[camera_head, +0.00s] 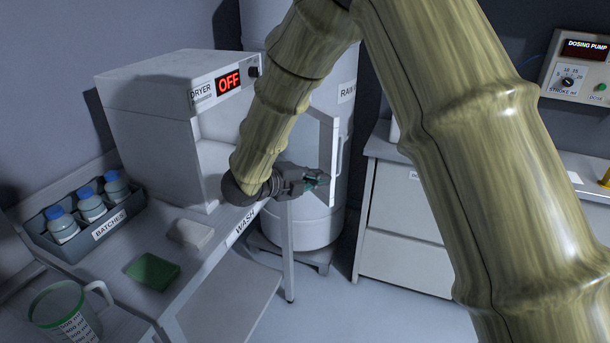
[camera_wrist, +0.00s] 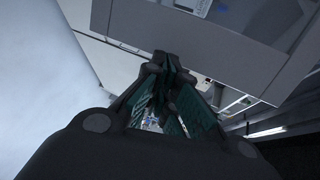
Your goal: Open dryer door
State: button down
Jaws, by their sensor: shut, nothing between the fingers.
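The white dryer (camera_head: 152,120) stands on the bench at the left in the head view, with a red OFF display (camera_head: 228,83). Its front is open, and the pale inside shows behind my arm. The dryer door (camera_head: 335,165) stands swung out to the right, seen nearly edge-on. My gripper (camera_head: 322,181) is shut and empty at the inner side of the door, close to its edge. I cannot tell whether it touches the door. In the wrist view my gripper's dark fingers with green pads (camera_wrist: 170,85) come together; my arm hides part of the dryer opening.
A rack (camera_head: 75,240) of blue-capped bottles, a white block (camera_head: 191,233), a green pad (camera_head: 152,271) and a jug (camera_head: 62,312) are on the bench. A large white tank (camera_head: 300,225) stands behind the door. A dosing pump (camera_head: 577,75) is at the right.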

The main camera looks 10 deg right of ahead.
aim_at(333, 171)
jog(key=shift+r+p+x, duration=0.15)
jog(key=shift+p+x, duration=0.1)
jog(key=shift+x, duration=0.65)
jog(key=shift+r+p+x, duration=0.2)
jog(key=shift+p+x, duration=0.05)
jog(key=shift+x, duration=0.7)
jog(key=shift+r+p+x, duration=0.15)
jog(key=shift+p+x, duration=0.1)
jog(key=shift+x, duration=0.65)
jog(key=shift+d, duration=0.15)
